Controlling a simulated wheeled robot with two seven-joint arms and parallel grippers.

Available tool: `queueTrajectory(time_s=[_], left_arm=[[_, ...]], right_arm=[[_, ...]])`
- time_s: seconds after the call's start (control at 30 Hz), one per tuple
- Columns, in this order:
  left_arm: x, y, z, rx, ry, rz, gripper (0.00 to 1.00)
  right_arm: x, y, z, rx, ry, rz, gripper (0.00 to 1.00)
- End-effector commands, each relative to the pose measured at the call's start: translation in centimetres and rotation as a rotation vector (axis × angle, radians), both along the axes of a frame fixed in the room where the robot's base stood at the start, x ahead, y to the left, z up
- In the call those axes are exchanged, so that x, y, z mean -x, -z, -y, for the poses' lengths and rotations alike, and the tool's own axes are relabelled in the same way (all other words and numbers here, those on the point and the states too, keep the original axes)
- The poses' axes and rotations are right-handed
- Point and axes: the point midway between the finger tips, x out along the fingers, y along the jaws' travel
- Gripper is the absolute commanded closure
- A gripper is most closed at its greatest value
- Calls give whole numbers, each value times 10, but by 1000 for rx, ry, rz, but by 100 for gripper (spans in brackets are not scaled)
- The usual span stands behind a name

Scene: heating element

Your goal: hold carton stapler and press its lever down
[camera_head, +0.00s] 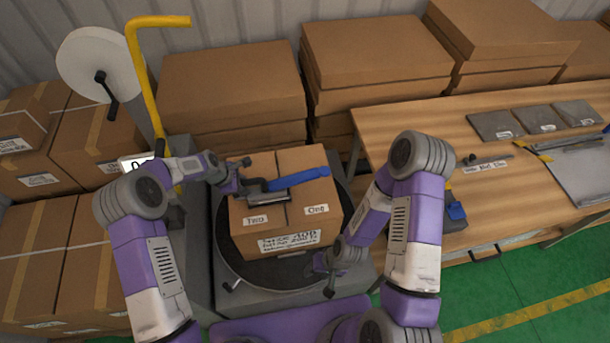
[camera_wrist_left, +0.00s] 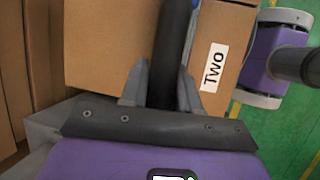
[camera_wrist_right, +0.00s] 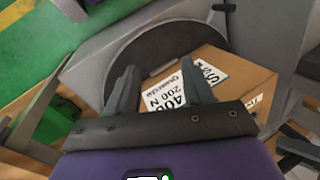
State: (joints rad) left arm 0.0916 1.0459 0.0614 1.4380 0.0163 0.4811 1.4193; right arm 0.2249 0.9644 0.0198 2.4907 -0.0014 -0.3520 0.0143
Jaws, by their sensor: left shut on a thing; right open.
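The carton stapler, with a long blue lever (camera_head: 298,179) and a dark body (camera_head: 268,196), lies across the top of the carton (camera_head: 262,220). My left gripper (camera_head: 243,186) is shut on the stapler's dark handle, which also shows between the fingers in the left wrist view (camera_wrist_left: 170,60). My right gripper (camera_head: 330,275) is open and empty, low beside the carton's front right corner. In the right wrist view its fingers (camera_wrist_right: 156,90) point at the carton's labelled side (camera_wrist_right: 235,85).
The carton stands on a round dark turntable (camera_head: 245,284). A yellow pole (camera_head: 140,75) and a white roll (camera_head: 92,62) stand at the left. Stacked cartons (camera_head: 235,85) fill the back. A wooden table (camera_head: 420,115) with flat grey plates is at the right.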

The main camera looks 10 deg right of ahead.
Motion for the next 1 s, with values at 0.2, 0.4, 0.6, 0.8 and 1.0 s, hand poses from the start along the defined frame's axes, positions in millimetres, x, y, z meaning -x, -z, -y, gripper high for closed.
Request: queueTrajectory(time_s=[0.2, 0.4, 0.6, 0.8, 1.0], left_arm=[[0, -1, 0, 0, 0, 1, 100], [0, -1, 0, 0, -1, 2, 100], [0, -1, 0, 0, -1, 2, 100], [0, -1, 0, 0, -1, 2, 100], [-1, -1, 0, 0, -1, 2, 100]], right_arm=[[0, 0, 0, 0, 0, 0, 67], [0, 0, 0, 0, 0, 0, 98], [0, 0, 0, 0, 0, 0, 100], [0, 0, 0, 0, 0, 0, 100], [0, 0, 0, 0, 0, 0, 100]])
